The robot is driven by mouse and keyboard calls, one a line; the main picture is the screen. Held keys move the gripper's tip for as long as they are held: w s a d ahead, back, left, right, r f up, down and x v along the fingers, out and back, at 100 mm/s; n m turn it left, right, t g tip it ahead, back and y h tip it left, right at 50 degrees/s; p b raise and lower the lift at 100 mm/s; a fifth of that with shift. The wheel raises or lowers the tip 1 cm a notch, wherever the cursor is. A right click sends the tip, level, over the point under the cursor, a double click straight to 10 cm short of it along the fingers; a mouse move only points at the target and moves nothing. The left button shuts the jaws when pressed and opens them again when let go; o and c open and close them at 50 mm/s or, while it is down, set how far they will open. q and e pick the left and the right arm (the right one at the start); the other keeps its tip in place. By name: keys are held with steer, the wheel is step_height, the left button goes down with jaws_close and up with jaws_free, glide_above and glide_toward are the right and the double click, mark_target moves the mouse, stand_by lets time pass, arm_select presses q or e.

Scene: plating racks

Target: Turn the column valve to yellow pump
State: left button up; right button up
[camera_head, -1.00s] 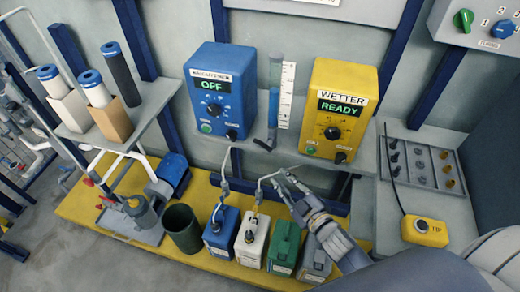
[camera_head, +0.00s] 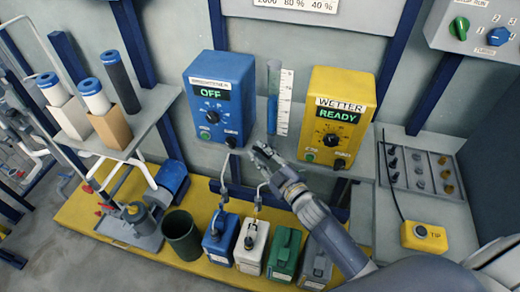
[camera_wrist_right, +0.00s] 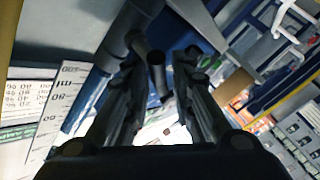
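The measuring column (camera_head: 273,95), a clear graduated tube with blue liquid, stands between the blue pump (camera_head: 208,88) and the yellow pump (camera_head: 340,90). The blue display reads OFF; the yellow reads READY. My right gripper (camera_head: 260,150) is at the foot of the column and hides most of the valve in the head view. In the right wrist view, the dark valve handle (camera_wrist_right: 157,72) lies between my two fingers, which are apart; I cannot tell whether they touch it. The column's scale also shows there (camera_wrist_right: 50,110). My left gripper is not in view.
Blue (camera_head: 221,238), white (camera_head: 251,247), green (camera_head: 284,254) and grey (camera_head: 315,265) canisters stand on the yellow floor tray below my right arm. Thin suction pipes rise close to the gripper. A grey tray (camera_head: 437,195) of small fittings lies at the right.

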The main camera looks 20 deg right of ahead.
steer(key=shift+w+a, duration=0.2)
steer(key=shift+w, duration=0.45)
steer(key=shift+c, duration=0.6)
jaws_close()
steer(key=p, duration=0.2)
steer(key=shift+r+g+p, duration=0.2)
steer(key=shift+g+p, duration=0.1)
steer(key=shift+n+p, duration=0.4)
steer(key=shift+f, duration=0.4)
